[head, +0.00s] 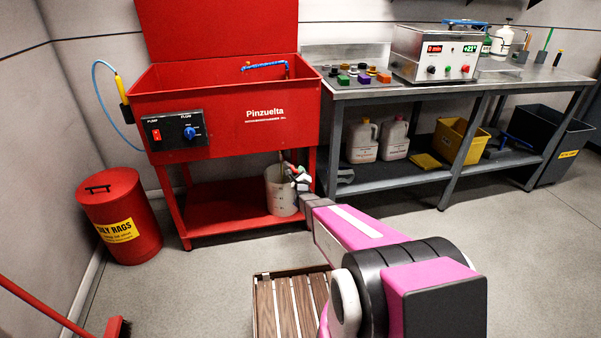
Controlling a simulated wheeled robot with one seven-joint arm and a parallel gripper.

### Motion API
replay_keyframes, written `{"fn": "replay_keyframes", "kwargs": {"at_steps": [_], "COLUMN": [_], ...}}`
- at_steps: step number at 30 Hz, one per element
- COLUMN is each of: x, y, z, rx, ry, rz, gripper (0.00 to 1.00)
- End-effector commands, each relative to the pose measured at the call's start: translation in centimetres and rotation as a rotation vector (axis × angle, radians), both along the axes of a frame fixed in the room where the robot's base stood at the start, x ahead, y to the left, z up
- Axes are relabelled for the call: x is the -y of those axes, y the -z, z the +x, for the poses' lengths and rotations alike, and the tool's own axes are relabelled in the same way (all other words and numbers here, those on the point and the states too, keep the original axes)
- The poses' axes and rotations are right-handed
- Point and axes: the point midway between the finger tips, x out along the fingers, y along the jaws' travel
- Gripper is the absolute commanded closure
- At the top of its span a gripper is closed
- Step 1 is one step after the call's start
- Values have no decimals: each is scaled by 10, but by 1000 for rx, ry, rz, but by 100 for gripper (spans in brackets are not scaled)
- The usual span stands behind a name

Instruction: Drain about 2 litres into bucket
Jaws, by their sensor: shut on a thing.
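A whitish bucket (280,200) stands upright on the lower shelf of the red parts washer (230,133), under the tank's right end. A short drain pipe (283,156) comes down from the tank just above the bucket. My gripper (296,176) is at the bucket's upper right rim, below the drain pipe. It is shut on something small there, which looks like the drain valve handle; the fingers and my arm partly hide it. The inside of the bucket, its liquid level and any stream cannot be made out.
A red oily rags bin (115,216) stands left of the washer. A slatted wooden platform (290,305) lies on the floor in front. The grey workbench (365,178) on the right holds jugs and a yellow bin (462,140) below. The right floor is clear.

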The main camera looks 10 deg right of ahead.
Motion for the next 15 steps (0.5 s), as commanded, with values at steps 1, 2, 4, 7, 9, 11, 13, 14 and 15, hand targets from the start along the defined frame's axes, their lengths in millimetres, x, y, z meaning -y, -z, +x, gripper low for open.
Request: {"fn": "replay_keyframes", "kwargs": {"at_steps": [1,2,4,7,9,11,13,14,15], "x": [0,0,0,0,0,0,0,0,0], "y": [1,1,1,1,1,1,1,0,0], "z": [0,0,0,0,0,0,0,0,0], "rx": [-2,-2,-2,-2,-2,-2,-1,-1,-1], "ry": [0,0,0,0,1,1,0,0,1], "rz": [2,2,2,2,1,1,1,1,1], "gripper": [100,100,100,100,100,73,57,57,57]}}
